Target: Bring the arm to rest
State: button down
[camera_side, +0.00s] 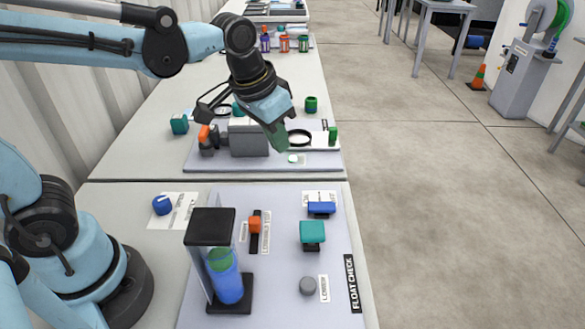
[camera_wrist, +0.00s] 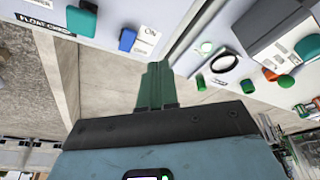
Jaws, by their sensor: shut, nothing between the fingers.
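My gripper (camera_side: 281,146) hangs in the air at the end of my light blue arm, tilted down over the right part of the far board (camera_side: 195,164). In the side view it overlaps the area beside a black ring (camera_side: 299,137); I cannot tell its exact height above the board. In the wrist view my gripper's green fingers (camera_wrist: 158,72) are together, with nothing between them.
The near board (camera_side: 275,312), marked FLOAT CHECK, holds a blue cylinder (camera_side: 229,285) in a black-capped stand, a teal block (camera_side: 312,231) and a grey knob (camera_side: 307,286). A blue knob (camera_side: 161,205) is at left. Open floor (camera_side: 440,200) lies right of the benches.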

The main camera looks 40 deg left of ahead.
jog(key=s+a+f+n+t, duration=0.1)
jog(key=s+a+t, duration=0.2)
jog(key=s+a, duration=0.3)
jog(key=shift+t+y, duration=0.3)
jog(key=shift+n, duration=0.3)
notch_tip(320, 180, up, 3)
jog(key=n+g, duration=0.7)
jog(key=n, duration=0.2)
send_over(314, 206)
jog(key=shift+r, duration=0.2)
notch_tip(314, 206, down, 14)
